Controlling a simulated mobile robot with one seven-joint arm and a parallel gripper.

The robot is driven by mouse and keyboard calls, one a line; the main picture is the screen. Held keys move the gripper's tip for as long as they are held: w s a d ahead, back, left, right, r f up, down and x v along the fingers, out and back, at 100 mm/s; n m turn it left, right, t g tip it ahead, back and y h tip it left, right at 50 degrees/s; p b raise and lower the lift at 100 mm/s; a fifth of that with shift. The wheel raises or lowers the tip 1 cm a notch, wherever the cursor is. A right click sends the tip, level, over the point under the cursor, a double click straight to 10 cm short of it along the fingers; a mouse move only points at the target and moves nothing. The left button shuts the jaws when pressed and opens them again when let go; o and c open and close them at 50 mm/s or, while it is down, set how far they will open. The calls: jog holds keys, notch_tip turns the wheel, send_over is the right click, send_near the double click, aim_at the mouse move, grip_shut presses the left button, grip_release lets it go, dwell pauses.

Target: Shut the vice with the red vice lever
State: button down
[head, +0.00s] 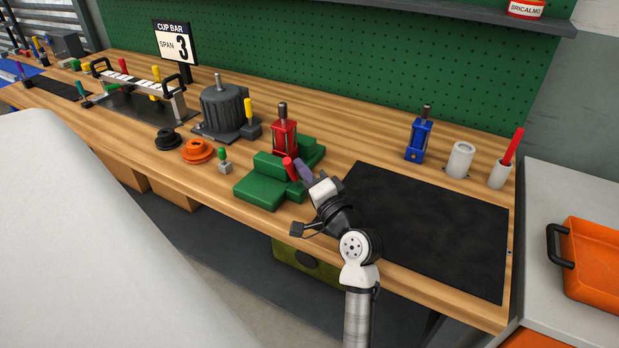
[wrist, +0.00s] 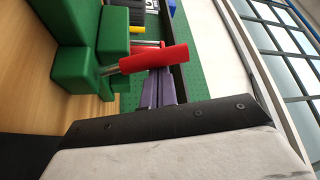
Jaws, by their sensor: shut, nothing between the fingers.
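The green vice (head: 262,192) stands on the bench left of my gripper; its green blocks also show in the wrist view (wrist: 75,45). The red vice lever (head: 289,168) sticks up from its right side. In the wrist view the lever's red grip (wrist: 155,58) sits on a metal rod running to the green body. My gripper (head: 302,170) has purple fingers, shut and empty. They lie right beside the red grip; the wrist view shows the fingers (wrist: 160,92) close against it, but I cannot tell whether they touch. The jaw gap is not clear.
A red stamping tool (head: 284,136) stands just behind the vice. A small green-topped piece (head: 224,162) and an orange disc (head: 197,151) lie to the left. A black mat (head: 430,225) is clear on the right. A blue tool (head: 418,140) stands behind the mat.

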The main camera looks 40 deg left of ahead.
jog(key=shift+s+d+f+b, duration=0.15)
jog(key=shift+s+f+b, duration=0.3)
jog(key=shift+s, duration=0.5)
jog(key=shift+s+d+f, duration=0.15)
jog(key=shift+s+f, duration=0.4)
jog(key=shift+f, duration=0.05)
jog(key=shift+s+f+b, duration=0.1)
jog(key=shift+b, duration=0.2)
jog(key=shift+d, duration=0.15)
jog(key=b+v, duration=0.4)
jog(key=v, duration=0.9)
jog(key=shift+d, duration=0.3)
jog(key=shift+s, duration=0.1)
